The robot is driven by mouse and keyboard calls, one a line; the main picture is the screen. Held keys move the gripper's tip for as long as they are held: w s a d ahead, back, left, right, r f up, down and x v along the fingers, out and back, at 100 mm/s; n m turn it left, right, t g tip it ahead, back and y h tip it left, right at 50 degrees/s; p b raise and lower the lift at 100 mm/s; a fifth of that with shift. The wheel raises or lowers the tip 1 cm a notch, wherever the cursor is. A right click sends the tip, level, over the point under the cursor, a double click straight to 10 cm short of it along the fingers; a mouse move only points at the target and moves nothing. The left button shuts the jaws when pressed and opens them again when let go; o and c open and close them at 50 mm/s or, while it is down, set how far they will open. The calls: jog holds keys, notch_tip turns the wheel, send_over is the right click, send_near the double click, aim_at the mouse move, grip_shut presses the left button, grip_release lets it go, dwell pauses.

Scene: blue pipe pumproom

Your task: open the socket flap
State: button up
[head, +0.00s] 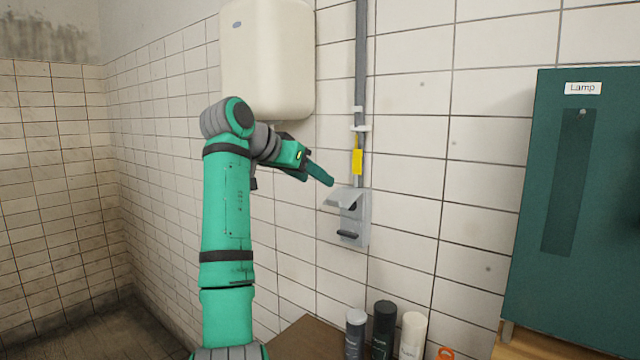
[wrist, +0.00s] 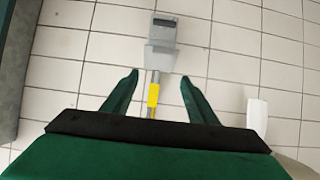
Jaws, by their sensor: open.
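A grey socket box (head: 361,228) is fixed to the tiled wall below a grey conduit. Its flap (head: 342,197) stands out from the box, tilted up, with a dark gap beneath it. A dark bar (head: 347,234) shows on the box's lower front. My gripper (head: 330,182) is just above and left of the flap; contact cannot be told. In the wrist view, my gripper (wrist: 160,76) is open with nothing visibly held. The box and flap (wrist: 160,57) lie beyond and between its spread fingers there.
A yellow tag (head: 357,162) hangs on the conduit (head: 361,60) above the box. A cream dispenser (head: 267,60) is on the wall above my arm. Several bottles (head: 384,330) stand below the box. A green cabinet labelled Lamp (head: 540,290) is at the right.

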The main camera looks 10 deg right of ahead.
jog(key=shift+s+a+r, duration=0.2)
jog(key=shift+a, duration=0.05)
jog(key=shift+c, duration=0.7)
